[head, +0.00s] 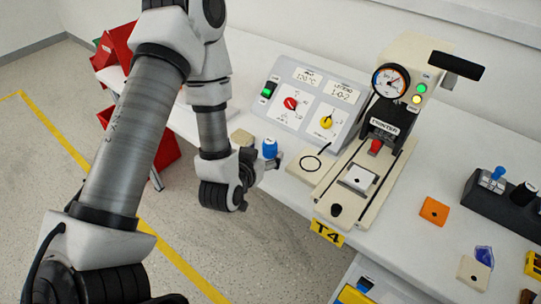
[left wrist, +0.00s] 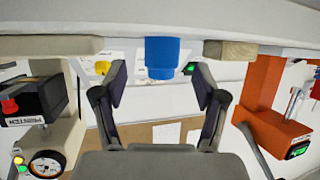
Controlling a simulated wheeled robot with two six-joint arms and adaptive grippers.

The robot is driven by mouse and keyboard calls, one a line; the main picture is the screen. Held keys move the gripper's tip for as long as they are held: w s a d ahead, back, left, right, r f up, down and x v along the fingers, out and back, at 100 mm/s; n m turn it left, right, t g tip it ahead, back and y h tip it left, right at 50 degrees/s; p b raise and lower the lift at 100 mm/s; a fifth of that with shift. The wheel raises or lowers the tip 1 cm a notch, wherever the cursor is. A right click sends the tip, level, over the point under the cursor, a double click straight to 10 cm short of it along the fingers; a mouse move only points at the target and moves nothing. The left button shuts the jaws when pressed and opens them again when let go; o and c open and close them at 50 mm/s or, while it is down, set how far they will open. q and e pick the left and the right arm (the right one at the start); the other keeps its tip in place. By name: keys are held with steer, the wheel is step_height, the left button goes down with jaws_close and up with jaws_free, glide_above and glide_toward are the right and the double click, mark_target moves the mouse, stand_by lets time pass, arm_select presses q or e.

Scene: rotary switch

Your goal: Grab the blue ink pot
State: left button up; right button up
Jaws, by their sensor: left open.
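The blue ink pot (head: 269,148) stands on the white table near its front edge, left of the beige plate with a black ring. My left gripper (head: 262,166) is right by the pot in the head view, with part of it hidden by its own wrist. In the left wrist view, which looks upside down, the blue pot (left wrist: 162,57) appears between the two spread fingertips of my left gripper (left wrist: 160,78). The gripper is open and empty. I cannot tell whether a finger touches the pot. My right gripper is not in view.
A beige block (head: 242,138) sits left of the pot. The control panel (head: 312,100) is behind it. The beige plate (head: 310,163) and the press (head: 362,180) are to the right. Farther right are an orange block (head: 434,211) and a dark rack (head: 505,199).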

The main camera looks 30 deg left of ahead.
mark_target(267, 149)
arm_select(q)
steer(key=x, duration=0.4)
steer(key=shift+w+a, duration=0.1)
steer(key=shift+w, duration=0.05)
steer(key=shift+w+f, duration=0.1)
steer(key=shift+w, duration=0.1)
steer(key=shift+s, duration=0.1)
steer(key=c, duration=1.3)
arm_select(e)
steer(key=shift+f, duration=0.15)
